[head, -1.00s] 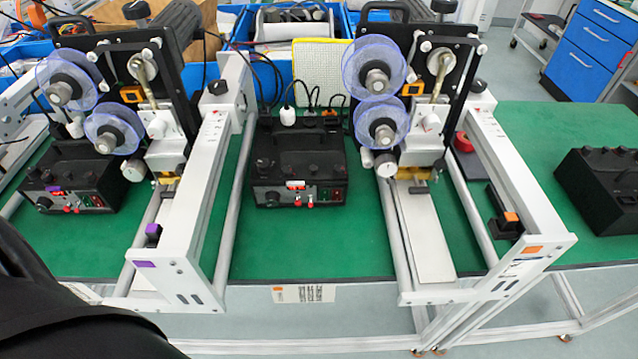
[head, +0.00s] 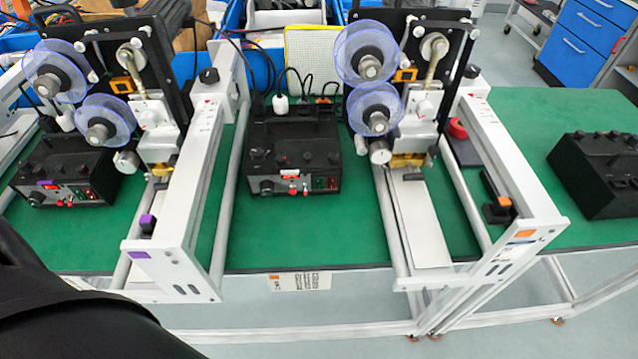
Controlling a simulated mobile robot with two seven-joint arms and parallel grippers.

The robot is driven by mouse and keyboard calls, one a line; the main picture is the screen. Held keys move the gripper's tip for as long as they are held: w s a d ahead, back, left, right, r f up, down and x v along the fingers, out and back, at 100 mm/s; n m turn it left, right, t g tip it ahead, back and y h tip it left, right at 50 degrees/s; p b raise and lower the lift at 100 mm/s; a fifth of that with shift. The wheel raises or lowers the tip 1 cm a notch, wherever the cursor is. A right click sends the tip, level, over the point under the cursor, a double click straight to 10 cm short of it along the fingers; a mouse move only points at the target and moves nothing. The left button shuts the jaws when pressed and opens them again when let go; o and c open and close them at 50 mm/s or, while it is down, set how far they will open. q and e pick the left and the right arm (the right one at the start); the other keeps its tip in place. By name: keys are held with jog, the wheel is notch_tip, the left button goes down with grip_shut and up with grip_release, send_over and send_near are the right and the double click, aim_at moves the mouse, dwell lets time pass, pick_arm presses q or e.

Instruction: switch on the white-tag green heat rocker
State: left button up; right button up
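No white tag can be made out on any control box. The middle black control box (head: 293,160) has a knob, a small red-and-white display, red buttons, and a green rocker (head: 319,183) beside a red one at its front right. The left control box (head: 66,175) carries a purple tag (head: 46,183); its switches are small and hard to read. The right black box (head: 597,172) shows no readable front panel. Whether any rocker is on cannot be told. Neither of my grippers is in view.
Two coder machines with clear blue reels stand on the green table (head: 330,235). The left white frame has a purple tag (head: 139,255), the right one an orange tag (head: 524,233). Blue bins stand behind. Green surface is bare before the middle box. A dark shape covers the lower left.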

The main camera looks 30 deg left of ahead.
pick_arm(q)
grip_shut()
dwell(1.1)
